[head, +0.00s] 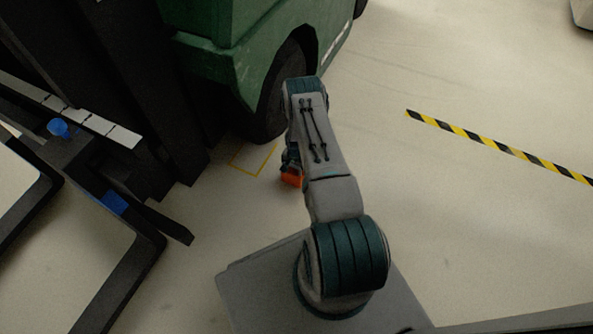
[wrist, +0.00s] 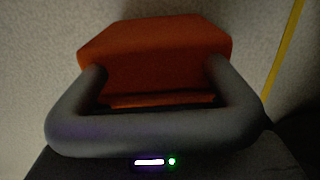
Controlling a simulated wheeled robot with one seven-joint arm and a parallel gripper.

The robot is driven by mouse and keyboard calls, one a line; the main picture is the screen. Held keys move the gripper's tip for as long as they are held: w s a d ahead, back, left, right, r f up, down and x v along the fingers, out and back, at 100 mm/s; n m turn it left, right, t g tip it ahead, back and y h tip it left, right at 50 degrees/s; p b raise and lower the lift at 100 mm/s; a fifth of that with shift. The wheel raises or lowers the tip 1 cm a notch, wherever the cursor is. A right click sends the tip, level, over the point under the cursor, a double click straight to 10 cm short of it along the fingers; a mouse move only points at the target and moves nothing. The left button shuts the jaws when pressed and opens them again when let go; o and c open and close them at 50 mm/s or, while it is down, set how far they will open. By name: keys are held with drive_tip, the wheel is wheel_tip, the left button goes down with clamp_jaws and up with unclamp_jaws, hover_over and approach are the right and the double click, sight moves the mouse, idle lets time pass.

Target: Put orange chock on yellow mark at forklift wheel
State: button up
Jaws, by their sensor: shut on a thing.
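The orange chock (head: 292,180) shows in the head view just below my gripper (head: 291,166), partly hidden by my arm. In the wrist view the orange chock (wrist: 155,45) fills the upper middle, between the fingers of my gripper (wrist: 155,88), which is shut on it. The yellow mark (head: 237,167) is a thin outline on the floor, to the left of the chock. The forklift wheel (head: 265,118) stands behind the mark, under the green forklift body (head: 240,50). A yellow line (wrist: 285,50) runs at the right of the wrist view. I cannot tell whether the chock touches the floor.
The forklift's dark mast and forks (head: 165,215) stand at the left, with a dark frame (head: 145,265) beside them. A black and yellow striped tape (head: 500,148) lies on the floor at the right. The floor between my arm and the tape is clear.

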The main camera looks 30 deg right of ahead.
drive_tip(key=o, duration=1.6)
drive_tip(key=shift+f, duration=0.1)
drive_tip(key=shift+o, duration=0.2)
wheel_tip(320, 180, up, 12)
drive_tip(key=p, duration=0.4)
